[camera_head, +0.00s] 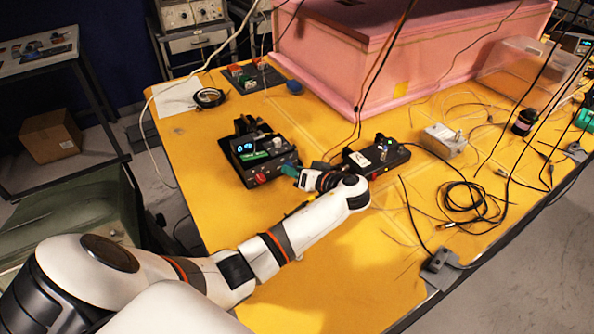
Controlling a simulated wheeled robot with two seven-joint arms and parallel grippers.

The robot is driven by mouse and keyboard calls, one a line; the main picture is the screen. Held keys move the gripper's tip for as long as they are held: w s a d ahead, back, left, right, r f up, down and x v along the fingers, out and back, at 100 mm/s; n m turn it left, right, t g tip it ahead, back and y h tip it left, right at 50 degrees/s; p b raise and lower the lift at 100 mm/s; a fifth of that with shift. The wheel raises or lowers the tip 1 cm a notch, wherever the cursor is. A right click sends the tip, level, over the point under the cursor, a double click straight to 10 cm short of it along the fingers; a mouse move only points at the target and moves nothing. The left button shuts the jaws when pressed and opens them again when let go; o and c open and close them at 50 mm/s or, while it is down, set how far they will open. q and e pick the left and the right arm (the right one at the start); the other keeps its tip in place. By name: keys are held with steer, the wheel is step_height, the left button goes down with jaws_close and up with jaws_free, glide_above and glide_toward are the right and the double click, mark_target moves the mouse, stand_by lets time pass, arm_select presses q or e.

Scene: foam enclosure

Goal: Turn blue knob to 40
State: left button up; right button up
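A black box device (238,168) stands on the yellow table, with a small lit blue display (243,148) whose digits are too small to read. A red knob (261,178) shows on its front. I cannot make out a blue knob; the part of the front by my gripper is covered. My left gripper (288,171) reaches in from the lower right side of the device, its teal tips at the right end of the front. I cannot tell whether the tips touch or grasp a knob. My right gripper is not in view.
A second black box (372,158) with knobs sits just right of my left wrist. A pink foam enclosure (330,75) stands behind. Loose black cables (468,200) lie at right. A small panel (255,77) lies at the back left. The yellow table (350,280) is clear in front.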

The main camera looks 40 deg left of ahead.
arm_select(q)
steer(key=b+v, duration=0.2)
steer(key=v, duration=0.9)
steer(key=shift+d+r, duration=0.1)
steer(key=shift+d, duration=0.1)
steer(key=shift+d+r, duration=0.15)
steer(key=shift+d, duration=0.1)
